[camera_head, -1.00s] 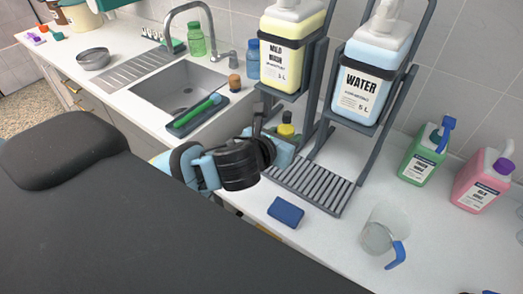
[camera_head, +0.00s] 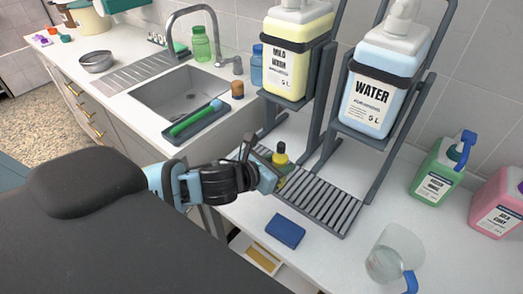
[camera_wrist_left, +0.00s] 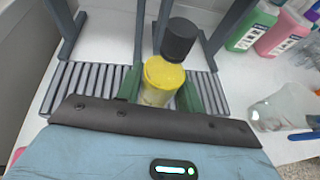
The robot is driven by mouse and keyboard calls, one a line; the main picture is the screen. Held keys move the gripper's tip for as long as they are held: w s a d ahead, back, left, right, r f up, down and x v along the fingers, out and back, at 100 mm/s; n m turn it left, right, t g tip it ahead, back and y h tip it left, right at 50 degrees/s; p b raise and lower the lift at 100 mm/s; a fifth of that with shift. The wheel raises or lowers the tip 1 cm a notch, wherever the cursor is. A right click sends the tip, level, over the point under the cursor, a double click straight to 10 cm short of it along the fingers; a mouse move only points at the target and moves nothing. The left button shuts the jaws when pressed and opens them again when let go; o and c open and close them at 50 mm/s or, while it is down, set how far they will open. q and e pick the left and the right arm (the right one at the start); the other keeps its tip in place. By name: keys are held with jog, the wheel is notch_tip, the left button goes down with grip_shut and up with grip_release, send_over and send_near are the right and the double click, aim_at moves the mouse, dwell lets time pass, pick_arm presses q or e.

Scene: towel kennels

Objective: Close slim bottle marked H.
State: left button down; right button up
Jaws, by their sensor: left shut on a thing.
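A small bottle with a yellow upper part and a black cap (camera_head: 281,148) is at the left end of the slatted rack. The letter H does not show. My left gripper (camera_head: 272,178) is shut on this bottle. In the left wrist view, the yellow part (camera_wrist_left: 160,76) sits between the green fingers of the left gripper (camera_wrist_left: 160,92), with the black cap (camera_wrist_left: 180,40) above it. I cannot tell how tightly the cap sits, or whether the bottle's base touches the slats. My right gripper is not in view.
The slatted rack (camera_head: 318,203) stands under the mild wash jug (camera_head: 297,48) and the water jug (camera_head: 377,85). A blue sponge (camera_head: 285,231) lies in front, a clear pitcher (camera_head: 392,250) to the right. Green (camera_head: 437,172) and pink (camera_head: 500,203) jugs stand behind it. The sink (camera_head: 180,92) is left.

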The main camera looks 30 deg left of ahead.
pick_arm(q)
jog(key=w+a+f, duration=0.1)
jog(key=w+a, duration=0.6)
jog(key=a, duration=0.3)
jog(key=shift+w, duration=0.1)
jog(key=f, duration=0.3)
jog(key=shift+w+a+f, duration=0.25)
jog(key=shift+a, duration=0.15)
jog(key=shift+f, duration=0.1)
jog(key=shift+f, duration=0.1)
jog(key=c, duration=0.9)
grip_release()
